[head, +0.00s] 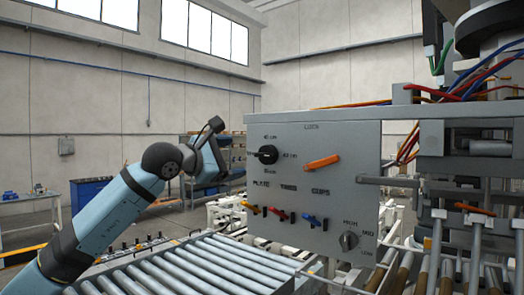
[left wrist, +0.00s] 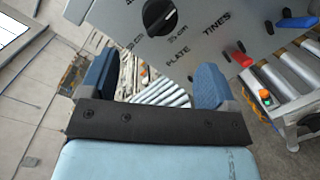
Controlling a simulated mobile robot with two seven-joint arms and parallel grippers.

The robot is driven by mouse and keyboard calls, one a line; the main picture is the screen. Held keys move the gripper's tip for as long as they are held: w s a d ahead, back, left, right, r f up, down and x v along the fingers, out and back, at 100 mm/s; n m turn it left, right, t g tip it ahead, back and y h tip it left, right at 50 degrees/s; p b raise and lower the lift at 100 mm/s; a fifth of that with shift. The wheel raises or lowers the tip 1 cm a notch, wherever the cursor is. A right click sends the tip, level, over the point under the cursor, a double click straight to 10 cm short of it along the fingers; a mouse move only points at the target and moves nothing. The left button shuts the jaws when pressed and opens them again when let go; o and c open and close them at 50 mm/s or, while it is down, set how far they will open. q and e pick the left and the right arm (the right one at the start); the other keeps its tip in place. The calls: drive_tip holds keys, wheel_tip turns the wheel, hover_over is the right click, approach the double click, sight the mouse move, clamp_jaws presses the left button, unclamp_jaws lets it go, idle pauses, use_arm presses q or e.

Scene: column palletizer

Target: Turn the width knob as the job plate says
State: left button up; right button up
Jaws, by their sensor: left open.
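The width knob (head: 267,154) is a round black knob at the left of the grey control panel (head: 350,200), ringed by cm marks. In the left wrist view the knob (left wrist: 158,16) shows a white line across its face; I cannot tell surely which mark it points to. My left gripper shows in the left wrist view (left wrist: 153,88), with its two blue fingers wide apart and nothing between them. In the head view its arm ends left of the panel, apart from the knob, and the fingertips are hard to make out. I cannot identify a job plate. My right gripper is not in view.
A roller conveyor (head: 190,270) runs below. Machine frame and cables crowd the right.

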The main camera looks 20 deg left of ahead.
sight(261, 155)
use_arm(q)
drive_tip(key=p+x, duration=0.5)
drive_tip(key=x, duration=0.4)
drive_tip(key=shift+w+d+r, duration=0.2)
drive_tip(key=shift+w, duration=0.15)
drive_tip(key=shift+w+d+f+p, duration=0.15)
drive_tip(key=shift+w+d+p, duration=0.05)
drive_tip(key=shift+w+p, duration=0.2)
drive_tip(key=c, duration=0.9)
